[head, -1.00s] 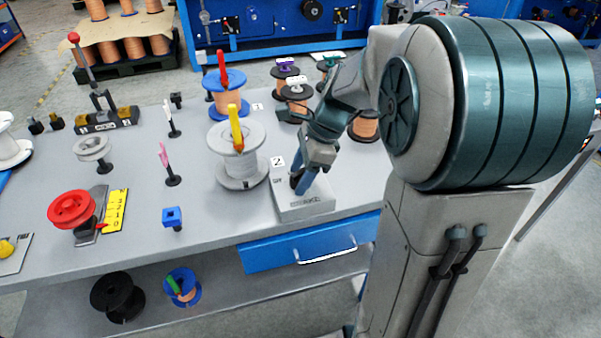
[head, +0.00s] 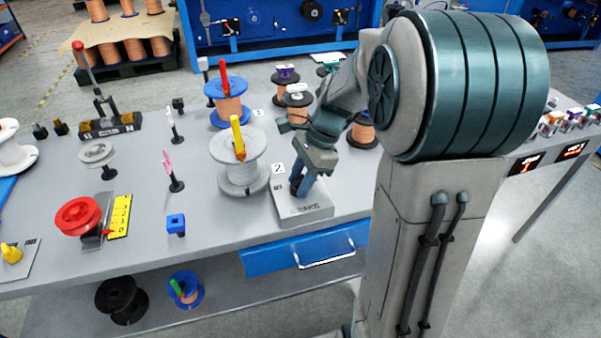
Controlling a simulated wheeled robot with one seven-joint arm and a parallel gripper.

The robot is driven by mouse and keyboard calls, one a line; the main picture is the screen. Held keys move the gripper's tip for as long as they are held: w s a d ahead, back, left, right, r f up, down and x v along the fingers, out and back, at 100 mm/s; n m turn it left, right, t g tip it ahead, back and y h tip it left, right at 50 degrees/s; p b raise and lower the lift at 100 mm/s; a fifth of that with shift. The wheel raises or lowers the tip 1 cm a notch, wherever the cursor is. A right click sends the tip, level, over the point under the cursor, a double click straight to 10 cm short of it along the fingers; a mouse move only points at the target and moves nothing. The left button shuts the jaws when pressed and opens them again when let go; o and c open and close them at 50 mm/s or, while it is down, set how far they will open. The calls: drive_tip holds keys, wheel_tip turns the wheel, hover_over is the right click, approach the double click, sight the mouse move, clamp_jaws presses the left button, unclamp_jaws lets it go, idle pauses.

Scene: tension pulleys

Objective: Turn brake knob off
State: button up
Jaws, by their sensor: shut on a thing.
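The brake box (head: 312,212) is a grey box marked BRAKE at the front edge of the grey workbench, above the blue drawer. A black knob (head: 296,185) shows on its top, partly hidden by my fingers. My gripper (head: 299,189) points down at the box from above, with its blue fingers shut on the brake knob. The knob's pointer direction cannot be made out.
A white spool with a yellow handle (head: 241,162) stands just left of the brake box. A blue-flanged copper spool (head: 228,103) stands behind it. Several copper spools stand close behind my arm. A blue drawer (head: 290,254) is below the box.

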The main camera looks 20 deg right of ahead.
drive_tip(key=n+p, duration=0.1)
drive_tip(key=n, duration=0.1)
drive_tip(key=n+g+p, duration=0.1)
drive_tip(key=p, duration=0.1)
drive_tip(key=n+g+p, duration=0.1)
drive_tip(key=n, duration=0.1)
drive_tip(key=shift+w+a+r+n+h, duration=0.1)
drive_tip(key=shift+w+r+n+h, duration=0.1)
drive_tip(key=shift+r+n+h, duration=0.1)
drive_tip(key=n+p, duration=0.2)
drive_tip(key=n+g+h+p, duration=0.1)
drive_tip(key=n, duration=0.2)
drive_tip(key=shift+w+a+f+n+g+h+p, duration=0.1)
drive_tip(key=shift+n+g+h+p, duration=0.2)
drive_tip(key=shift+p, duration=0.05)
drive_tip(key=n+h+p, duration=0.2)
drive_tip(key=n, duration=0.3)
drive_tip(key=shift+a, duration=0.15)
drive_tip(key=n+h, duration=0.1)
drive_tip(key=n, duration=0.1)
drive_tip(key=n+p, duration=0.1)
drive_tip(key=n, duration=0.2)
drive_tip(key=shift+a+f+h, duration=0.1)
drive_tip(key=shift+f+h, duration=0.05)
drive_tip(key=shift+h, duration=0.25)
drive_tip(key=o, duration=1)
drive_tip(key=shift+c, duration=0.2)
